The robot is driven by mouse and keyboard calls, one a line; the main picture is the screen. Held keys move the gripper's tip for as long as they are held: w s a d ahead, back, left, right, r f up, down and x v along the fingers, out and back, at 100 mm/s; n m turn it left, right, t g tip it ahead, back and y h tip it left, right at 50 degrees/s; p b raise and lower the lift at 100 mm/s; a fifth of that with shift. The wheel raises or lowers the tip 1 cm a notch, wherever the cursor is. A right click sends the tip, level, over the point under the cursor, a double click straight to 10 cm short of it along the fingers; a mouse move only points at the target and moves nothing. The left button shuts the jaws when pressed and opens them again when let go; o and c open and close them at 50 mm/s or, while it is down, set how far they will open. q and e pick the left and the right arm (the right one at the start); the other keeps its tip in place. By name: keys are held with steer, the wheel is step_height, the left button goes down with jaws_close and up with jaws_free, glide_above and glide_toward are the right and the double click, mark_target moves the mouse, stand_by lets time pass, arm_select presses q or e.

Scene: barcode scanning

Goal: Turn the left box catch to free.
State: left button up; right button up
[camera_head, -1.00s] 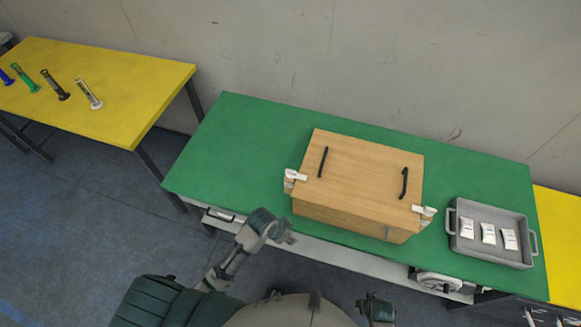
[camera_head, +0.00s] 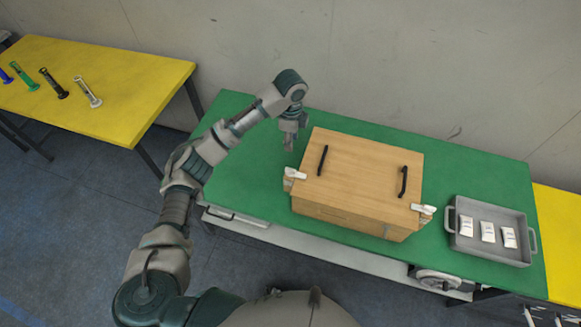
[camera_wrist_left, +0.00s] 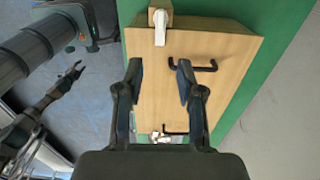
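The wooden box (camera_head: 360,170) stands on the green table. Its left catch (camera_head: 294,174), a white lever on a wooden block, sits at the box's left edge. I take the catch at the top of the left wrist view (camera_wrist_left: 160,25) to be the same one. The right catch (camera_head: 424,210) is on the opposite edge. My left gripper (camera_head: 289,144) is above the table, beyond and above the left catch, apart from it. In the left wrist view its fingers (camera_wrist_left: 159,70) are spread and empty over the lid. My right gripper (camera_wrist_left: 73,72) shows there, fingers apart, over the floor.
Two black handles (camera_head: 322,161) (camera_head: 404,182) rise from the lid. A grey tray (camera_head: 533,240) with several white packets stands right of the box. A yellow table (camera_head: 110,85) at the left holds several scanner-like devices. The green table (camera_head: 240,180) is clear left of the box.

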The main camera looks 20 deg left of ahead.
mark_target(290, 169)
arm_select(q)
steer(key=f, duration=1.6)
steer(key=shift+w+a+f, duration=0.1)
steer(key=shift+a+f, duration=0.1)
steer(key=shift+f, duration=0.2)
steer(key=shift+c, duration=0.2)
jaws_close()
